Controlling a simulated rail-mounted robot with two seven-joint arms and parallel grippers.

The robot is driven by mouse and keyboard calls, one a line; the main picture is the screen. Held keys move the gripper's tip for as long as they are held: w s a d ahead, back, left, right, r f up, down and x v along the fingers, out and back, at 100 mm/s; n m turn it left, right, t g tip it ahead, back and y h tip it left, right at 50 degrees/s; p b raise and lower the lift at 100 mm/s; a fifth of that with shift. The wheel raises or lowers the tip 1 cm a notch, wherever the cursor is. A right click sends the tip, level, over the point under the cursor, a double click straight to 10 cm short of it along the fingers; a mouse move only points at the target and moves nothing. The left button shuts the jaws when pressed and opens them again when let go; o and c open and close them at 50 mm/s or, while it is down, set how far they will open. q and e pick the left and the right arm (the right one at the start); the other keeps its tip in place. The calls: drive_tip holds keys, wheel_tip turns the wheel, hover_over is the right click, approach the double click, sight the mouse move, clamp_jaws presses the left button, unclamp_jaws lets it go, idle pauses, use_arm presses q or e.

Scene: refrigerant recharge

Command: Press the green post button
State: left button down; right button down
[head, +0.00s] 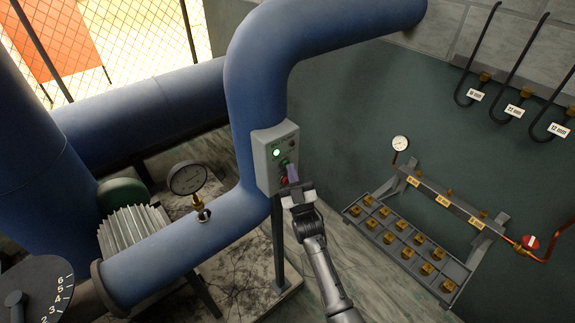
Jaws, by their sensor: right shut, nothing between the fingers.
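A grey control box (264,167) stands on a post (278,240) in front of the blue pipe. A lit pale-green lamp (276,153) shows on its upper face. A dark green button (284,162) sits below the lamp, and a red button (284,181) below that is partly covered by my gripper. My right gripper (291,172) is shut and empty, its fingertips at the box's face close to the green button. I cannot tell whether they touch it. My left gripper is out of view.
Thick blue pipes with a pressure gauge (187,178) run left of the box. To the right are a grey tray (405,250) of brass fittings, a manifold rail (440,200) and a small gauge (400,144). Black hoses (503,80) hang on the wall. The floor right of the post is open.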

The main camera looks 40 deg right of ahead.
drive_tip(key=shift+s+p, duration=0.4)
drive_tip(key=shift+s, duration=0.4)
drive_tip(key=s+p, duration=0.2)
drive_tip(key=s, duration=0.3)
drive_tip(key=shift+d+p, duration=0.2)
drive_tip(key=shift+p, duration=0.2)
idle(0.6)
